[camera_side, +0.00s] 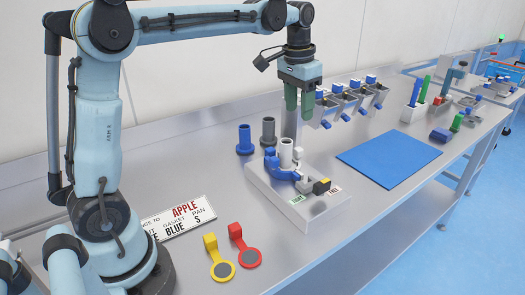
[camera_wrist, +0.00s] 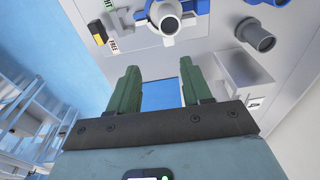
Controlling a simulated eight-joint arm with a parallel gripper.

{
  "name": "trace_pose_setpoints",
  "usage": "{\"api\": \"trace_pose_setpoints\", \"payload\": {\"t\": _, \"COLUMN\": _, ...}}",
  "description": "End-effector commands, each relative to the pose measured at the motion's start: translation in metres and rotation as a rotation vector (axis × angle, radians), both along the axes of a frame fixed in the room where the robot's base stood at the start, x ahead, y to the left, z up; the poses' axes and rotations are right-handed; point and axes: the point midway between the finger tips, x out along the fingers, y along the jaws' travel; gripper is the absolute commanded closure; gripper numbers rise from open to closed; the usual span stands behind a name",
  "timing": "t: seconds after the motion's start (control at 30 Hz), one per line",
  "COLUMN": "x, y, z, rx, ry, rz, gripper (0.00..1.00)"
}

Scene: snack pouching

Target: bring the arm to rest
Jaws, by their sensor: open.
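My gripper (camera_side: 299,101) hangs from the arm above the metal bench, fingers pointing down, behind and above a grey fixture block (camera_side: 318,207). Its two green fingers are apart with nothing between them. In the wrist view my gripper (camera_wrist: 160,82) also shows apart and empty, with the blue mat (camera_wrist: 162,94) visible in the gap. The fixture carries a blue clamp (camera_side: 272,162) and a pale upright tube (camera_side: 286,150). The fingers touch nothing that I can see.
A blue mat (camera_side: 388,158) lies flat to the right. A row of dispensers (camera_side: 350,98) stands behind. Blue (camera_side: 244,140) and grey (camera_side: 268,132) flanged cylinders stand left of the fixture. Yellow (camera_side: 221,268) and red (camera_side: 248,256) tags lie in front, beside a lettered sign (camera_side: 180,217).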

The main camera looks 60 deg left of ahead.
Motion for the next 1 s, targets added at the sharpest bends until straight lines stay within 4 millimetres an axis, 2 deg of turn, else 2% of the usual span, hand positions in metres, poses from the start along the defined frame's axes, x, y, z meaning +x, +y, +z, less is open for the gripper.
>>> {"api": "trace_pose_setpoints", "payload": {"t": 0.03, "x": -0.011, "y": -0.006, "z": 0.002, "rx": 0.003, "ry": -0.029, "rz": 0.000, "gripper": 0.51}}
{"api": "trace_pose_setpoints", "payload": {"t": 0.27, "x": -0.053, "y": -0.027, "z": -0.002, "rx": 0.010, "ry": -0.172, "rz": 0.003, "gripper": 0.51}}
{"api": "trace_pose_setpoints", "payload": {"t": 0.47, "x": -0.092, "y": -0.043, "z": -0.018, "rx": 0.007, "ry": -0.296, "rz": 0.004, "gripper": 0.51}}
{"api": "trace_pose_setpoints", "payload": {"t": 0.6, "x": -0.119, "y": -0.052, "z": -0.037, "rx": 0.001, "ry": -0.382, "rz": 0.007, "gripper": 0.51}}
{"api": "trace_pose_setpoints", "payload": {"t": 0.8, "x": -0.145, "y": -0.060, "z": -0.063, "rx": -0.012, "ry": -0.478, "rz": 0.008, "gripper": 0.51}}
{"api": "trace_pose_setpoints", "payload": {"t": 1.0, "x": -0.155, "y": -0.064, "z": -0.075, "rx": -0.019, "ry": -0.518, "rz": 0.009, "gripper": 0.51}}
